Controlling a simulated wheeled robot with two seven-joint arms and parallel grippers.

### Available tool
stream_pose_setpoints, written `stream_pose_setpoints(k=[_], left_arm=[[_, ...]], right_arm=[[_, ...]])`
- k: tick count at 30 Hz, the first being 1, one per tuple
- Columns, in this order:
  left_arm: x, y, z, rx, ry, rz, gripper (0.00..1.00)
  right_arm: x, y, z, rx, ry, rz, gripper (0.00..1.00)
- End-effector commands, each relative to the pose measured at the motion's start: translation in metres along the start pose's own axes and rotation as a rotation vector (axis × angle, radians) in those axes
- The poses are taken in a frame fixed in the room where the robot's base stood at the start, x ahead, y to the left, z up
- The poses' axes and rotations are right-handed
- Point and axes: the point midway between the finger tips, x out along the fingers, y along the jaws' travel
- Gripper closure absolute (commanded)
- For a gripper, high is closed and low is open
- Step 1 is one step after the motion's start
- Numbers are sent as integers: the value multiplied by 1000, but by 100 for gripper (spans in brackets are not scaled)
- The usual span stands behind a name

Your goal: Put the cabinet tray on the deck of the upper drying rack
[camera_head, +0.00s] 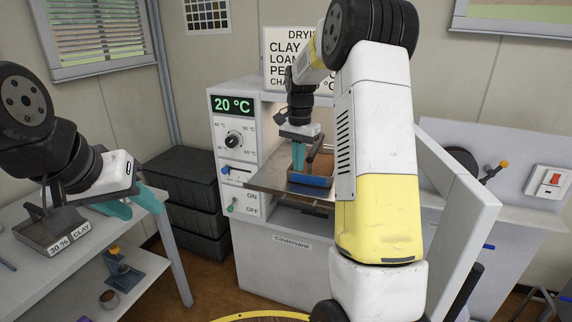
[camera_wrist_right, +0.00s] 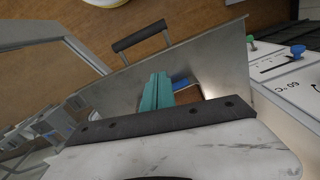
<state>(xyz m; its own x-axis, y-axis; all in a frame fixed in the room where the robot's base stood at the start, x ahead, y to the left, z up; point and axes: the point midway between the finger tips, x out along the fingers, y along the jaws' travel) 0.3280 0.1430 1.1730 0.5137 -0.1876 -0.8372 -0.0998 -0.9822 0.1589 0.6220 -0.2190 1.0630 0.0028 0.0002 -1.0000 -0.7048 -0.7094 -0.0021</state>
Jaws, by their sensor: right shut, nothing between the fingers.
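A blue tray (camera_head: 312,180) with brown contents sits on a flat metal deck (camera_head: 262,178) that sticks out of the front of the drying cabinet. My right gripper (camera_head: 298,168) has its teal fingers shut and empty, pointing down at the tray, partly overlapping it. In the right wrist view the shut fingers (camera_wrist_right: 157,92) are beside the blue tray edge (camera_wrist_right: 180,83); whether they touch cannot be told. My left gripper (camera_head: 132,205) is over the left table, its teal fingers seemingly apart. My right arm hides part of the cabinet.
A grey container labelled 30 % CLAY (camera_head: 52,232) is by my left gripper at the left table (camera_head: 165,235). Dark crates (camera_head: 185,180) stack beside the cabinet. The open cabinet door (camera_head: 460,210) stands right of my right arm. A dark handle (camera_wrist_right: 140,37) edges the deck.

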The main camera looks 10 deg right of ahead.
Motion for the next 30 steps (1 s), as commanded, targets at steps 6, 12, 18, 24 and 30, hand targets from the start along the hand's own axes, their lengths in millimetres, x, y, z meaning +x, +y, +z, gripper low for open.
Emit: stream_pose_setpoints(k=[6,12,18,24,30], left_arm=[[0,0,0,0,-1,0,60],[0,0,0,0,-1,0,60],[0,0,0,0,-1,0,60],[0,0,0,0,-1,0,60],[0,0,0,0,-1,0,60]], right_arm=[[-31,0,-1,2,2,-1,100],[-64,1,-1,2,1,0,100],[-83,2,0,0,1,0,100],[-110,16,27,-87,30,-60,100],[-143,53,93,-293,113,-180,100]])
